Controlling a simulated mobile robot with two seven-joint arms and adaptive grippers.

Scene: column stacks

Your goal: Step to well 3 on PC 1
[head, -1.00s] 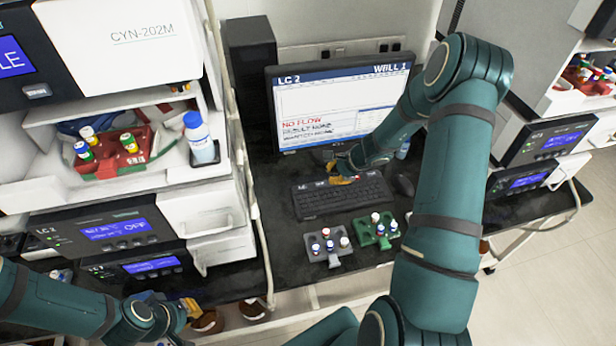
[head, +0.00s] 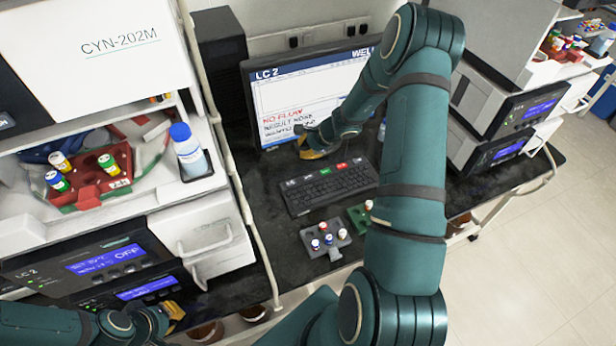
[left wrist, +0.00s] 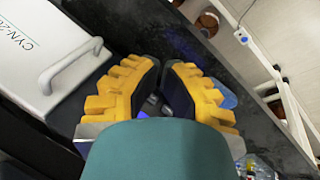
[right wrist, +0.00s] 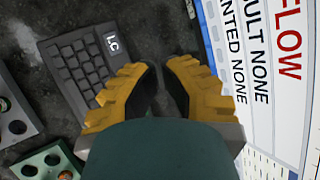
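A monitor (head: 300,92) stands on the black desk. Its screen reads "LC 2", "WELL" with the number hidden by my right arm, and a red "NO FLOW". The screen also shows at right in the right wrist view (right wrist: 275,80). A dark keyboard (head: 325,193) lies before it, with green, red and white keys on the back row and an "LC" key at the back left corner. My right gripper (head: 314,147) is empty, slightly open, above the desk between keyboard and monitor. My left gripper (left wrist: 162,64) is empty, slightly open, low at left. No "PC 1" label is readable.
A grey rack (head: 337,251) and a green rack (head: 361,213) with capped vials sit before the keyboard. An instrument stack (head: 120,262) marked LC 2 stands left, with a red tray (head: 92,180) and a bottle (head: 187,150). Another stack (head: 500,115) stands right.

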